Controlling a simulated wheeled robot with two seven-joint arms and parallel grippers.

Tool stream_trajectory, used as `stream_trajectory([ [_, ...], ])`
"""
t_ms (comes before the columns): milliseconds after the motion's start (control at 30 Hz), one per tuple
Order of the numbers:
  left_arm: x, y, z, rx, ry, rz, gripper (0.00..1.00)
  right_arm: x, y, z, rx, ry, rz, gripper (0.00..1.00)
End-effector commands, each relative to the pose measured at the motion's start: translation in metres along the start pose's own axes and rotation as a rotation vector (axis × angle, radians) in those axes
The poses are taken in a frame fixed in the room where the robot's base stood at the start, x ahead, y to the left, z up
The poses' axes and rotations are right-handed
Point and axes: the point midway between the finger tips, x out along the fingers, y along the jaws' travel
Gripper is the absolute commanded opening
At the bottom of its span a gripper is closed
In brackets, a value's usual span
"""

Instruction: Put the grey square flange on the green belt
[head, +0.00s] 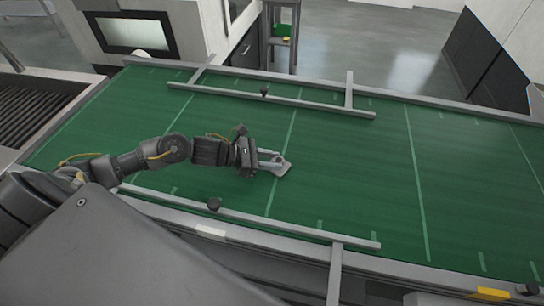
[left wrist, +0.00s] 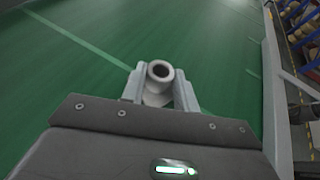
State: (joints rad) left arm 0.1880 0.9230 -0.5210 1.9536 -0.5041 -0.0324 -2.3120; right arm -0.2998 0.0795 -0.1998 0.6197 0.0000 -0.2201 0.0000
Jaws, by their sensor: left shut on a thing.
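The grey flange (head: 283,168) is at the tip of my left gripper (head: 275,159), over the middle of the green belt (head: 345,165). In the left wrist view the flange (left wrist: 159,80) shows its round hollow neck between the two fingers of my left gripper (left wrist: 160,88), which is shut on it. In the head view its flat plate lies at or just above the belt surface; I cannot tell whether it touches. The green belt (left wrist: 90,75) fills most of the left wrist view. My right gripper is not in view.
Grey guide rails run along the far side (head: 290,101) and near side (head: 270,218) of the belt. A dark roller section (head: 35,108) adjoins at the left. The belt to the right of the flange is clear. Shelves (left wrist: 303,30) show at the right of the left wrist view.

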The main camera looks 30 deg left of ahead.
Motion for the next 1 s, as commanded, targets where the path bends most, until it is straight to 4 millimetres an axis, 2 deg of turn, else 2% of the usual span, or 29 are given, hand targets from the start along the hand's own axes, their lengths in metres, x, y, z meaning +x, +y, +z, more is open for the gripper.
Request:
stream_trajectory([
  [333, 0.002, 0.000, -0.004, 0.002, -0.002, 0.000, 0.04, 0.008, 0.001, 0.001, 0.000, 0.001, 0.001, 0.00],
  [367, 0.002, 0.000, -0.003, 0.001, -0.001, 0.000, 0.32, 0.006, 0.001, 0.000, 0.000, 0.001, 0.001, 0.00],
  [500, 0.001, 0.000, -0.003, 0.001, -0.001, 0.000, 0.51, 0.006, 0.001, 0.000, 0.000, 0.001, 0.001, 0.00],
  [767, 0.001, 0.000, -0.002, 0.001, -0.001, 0.000, 0.52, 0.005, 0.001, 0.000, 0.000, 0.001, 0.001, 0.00],
  [900, -0.001, 0.000, 0.003, 0.000, 0.000, 0.000, 0.52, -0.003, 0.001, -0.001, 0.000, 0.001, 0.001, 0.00],
  [1000, -0.015, 0.001, -0.004, 0.002, 0.002, 0.002, 0.52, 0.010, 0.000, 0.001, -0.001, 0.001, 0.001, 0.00],
])
